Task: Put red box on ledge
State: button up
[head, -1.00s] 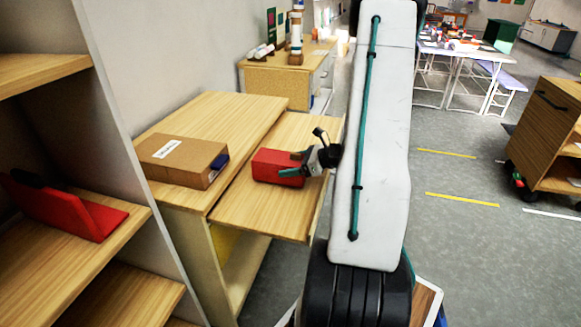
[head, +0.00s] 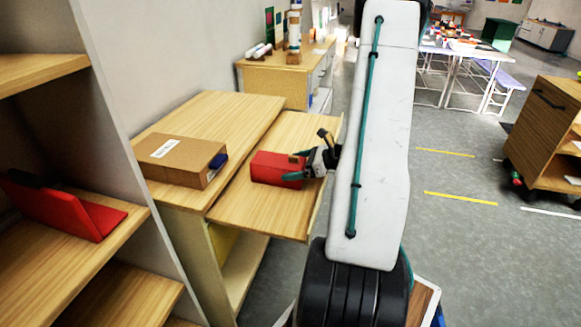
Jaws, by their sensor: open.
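The red box (head: 272,168) lies on the lower wooden ledge (head: 250,211) beside the higher tabletop. My gripper (head: 298,172) is open at the right end of the red box, with its teal fingers beside that end. Whether the fingers touch the box I cannot tell. The far side of the box's right end is partly hidden by the fingers. My white arm stands to the right of the ledge.
A brown cardboard box (head: 178,160) with a white label lies on the higher tabletop (head: 225,113). A shelf unit at left holds a red L-shaped object (head: 70,210). A wooden cabinet (head: 272,85) stands behind. Open floor lies right.

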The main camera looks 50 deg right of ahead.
jog(key=v, duration=0.9)
jog(key=w+a+r+n+g+y, duration=0.15)
jog(key=a+r+n+g, duration=0.45)
jog(key=a, duration=0.6)
jog(key=w+a+r+n+g+y, duration=0.1)
jog(key=w+a+r+n+g, duration=0.15)
jog(key=a+r+n, duration=0.8)
jog(key=s+a+r+n+g+h, duration=0.2)
jog(key=s+a+n+h, duration=0.6)
jog(key=s+a+n, duration=0.6)
jog(key=shift+a+r+n+g, duration=0.4)
jog(key=shift+a+r, duration=0.3)
jog(key=shift+a, duration=0.3)
jog(key=shift+a, duration=0.1)
